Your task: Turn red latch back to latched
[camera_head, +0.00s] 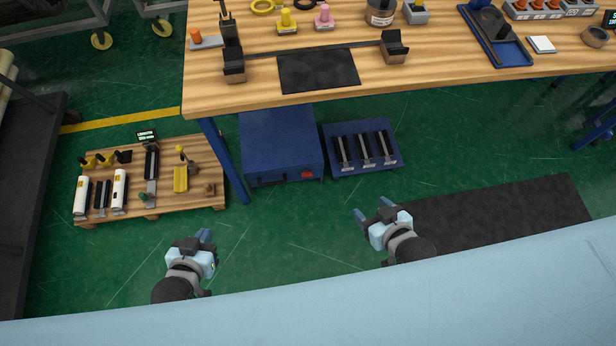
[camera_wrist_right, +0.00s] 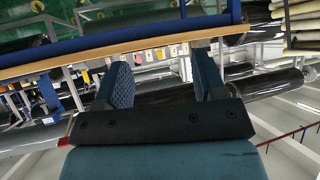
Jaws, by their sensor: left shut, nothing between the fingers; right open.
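A small red part (camera_head: 307,174), which looks like the red latch, sits low on the front of a blue box (camera_head: 280,140) on the floor under the bench. It is too small to tell which way it is turned. My left gripper (camera_head: 206,237) is shut and empty above the green floor, nearer to me than the box and to its left. My right gripper (camera_head: 372,210) is open and empty, nearer to me and right of the red part. In the right wrist view its two fingers (camera_wrist_right: 163,78) stand apart with nothing between them.
A wooden bench (camera_head: 430,80) with several parts overhangs the box. A blue tray (camera_head: 385,165) with dark bars lies right of it. A wooden pallet (camera_head: 205,200) with several items lies left, beyond a blue leg (camera_head: 222,160).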

